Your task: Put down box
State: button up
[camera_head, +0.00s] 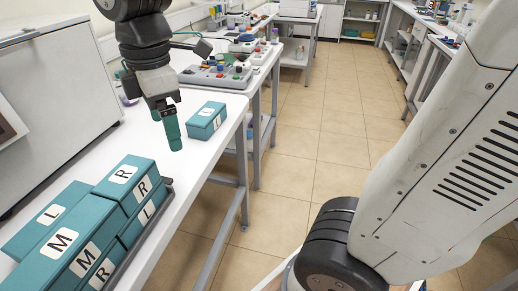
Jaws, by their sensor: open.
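A small teal box (207,120) with white lettered labels sits flat on the white table, near its front edge. One label appears to read L. My gripper (165,121) hangs just left of this box, pointing down, with teal fingers. It is open and looks empty, apart from the box in the picture. Several larger teal boxes (82,228) marked L, M and R stand grouped in a dark tray (168,188) at the lower left. Much of the tray is hidden by these boxes.
A large white cabinet-like machine (52,100) stands at the left on the table (190,165). Behind the small box are a grey device with coloured knobs (215,75) and other lab items. A tiled floor aisle (320,120) is open to the right.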

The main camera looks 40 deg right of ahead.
jog(key=s+d+f+m, duration=0.4)
jog(key=s+d+m, duration=0.7)
jog(key=s+m, duration=0.3)
jog(key=m, duration=0.2)
jog(key=shift+s+d+f+m+t, duration=0.15)
jog(key=shift+s+f+m+t, duration=0.05)
jog(key=shift+m+t, duration=0.2)
